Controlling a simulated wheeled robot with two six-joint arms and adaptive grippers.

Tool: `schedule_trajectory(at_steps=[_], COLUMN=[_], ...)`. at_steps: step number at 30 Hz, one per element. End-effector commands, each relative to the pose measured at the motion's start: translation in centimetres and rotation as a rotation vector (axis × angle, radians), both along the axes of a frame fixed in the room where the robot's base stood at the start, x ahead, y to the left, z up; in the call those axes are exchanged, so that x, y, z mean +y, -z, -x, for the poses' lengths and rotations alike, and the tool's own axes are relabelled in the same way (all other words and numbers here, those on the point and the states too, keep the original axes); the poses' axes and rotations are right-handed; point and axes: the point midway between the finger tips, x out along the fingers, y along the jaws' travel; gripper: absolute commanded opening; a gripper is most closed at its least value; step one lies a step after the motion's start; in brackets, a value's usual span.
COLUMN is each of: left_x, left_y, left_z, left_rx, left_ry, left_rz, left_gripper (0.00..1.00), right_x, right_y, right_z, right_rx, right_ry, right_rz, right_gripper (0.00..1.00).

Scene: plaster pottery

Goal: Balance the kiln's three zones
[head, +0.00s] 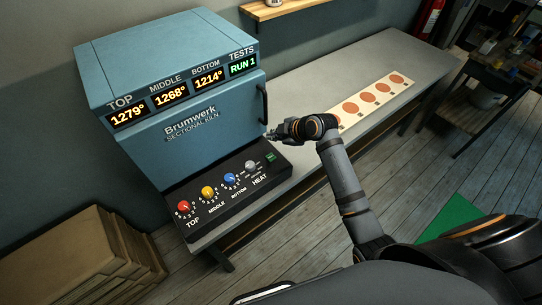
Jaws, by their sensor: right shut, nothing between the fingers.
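The blue kiln (185,160) stands on the left of the bench with its door shut. Its displays read TOP 1279° (126,115), MIDDLE 1268° (171,95), BOTTOM 1214° (209,79) and TESTS RUN 1 (243,65). The control panel in front has a red TOP knob (184,206), a yellow MIDDLE knob (207,191), a blue BOTTOM knob (230,179), a grey HEAT knob (250,165) and a green button (271,156). My right gripper (271,135) is shut and empty, above the panel's right end near the kiln door handle (262,104). My left gripper is out of view.
A pale strip with several orange discs (379,99) lies on the bench (330,75) to the right. Cardboard boxes (75,255) stand on the floor at lower left. A wooden shelf (280,8) is on the wall. A dark cart (478,100) stands at right.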

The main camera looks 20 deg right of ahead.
Motion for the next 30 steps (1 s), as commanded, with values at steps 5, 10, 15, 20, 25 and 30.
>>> schedule_trajectory(at_steps=[5, 10, 15, 20, 25, 30], left_x=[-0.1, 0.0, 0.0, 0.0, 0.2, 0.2], left_y=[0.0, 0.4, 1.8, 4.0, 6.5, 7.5], left_z=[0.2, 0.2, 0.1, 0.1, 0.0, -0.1], left_rx=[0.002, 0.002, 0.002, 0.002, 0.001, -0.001], left_ry=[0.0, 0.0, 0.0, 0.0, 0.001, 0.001], left_rz=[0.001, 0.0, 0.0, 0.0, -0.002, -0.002], left_gripper=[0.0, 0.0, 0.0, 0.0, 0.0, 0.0], right_x=[0.0, 0.0, 0.0, 0.0, 0.0, 0.0], right_y=[0.0, 0.5, 1.9, 4.2, 6.8, 8.5], right_z=[0.0, 0.0, 0.0, 0.1, 0.1, 0.0], right_rx=[0.001, 0.001, 0.002, 0.002, 0.002, 0.003], right_ry=[0.002, 0.003, 0.004, 0.004, 0.004, 0.004], right_rz=[0.0, -0.001, -0.001, -0.001, -0.001, -0.002], right_gripper=[0.0, 0.0, 0.0, 0.0, 0.0, 0.0])
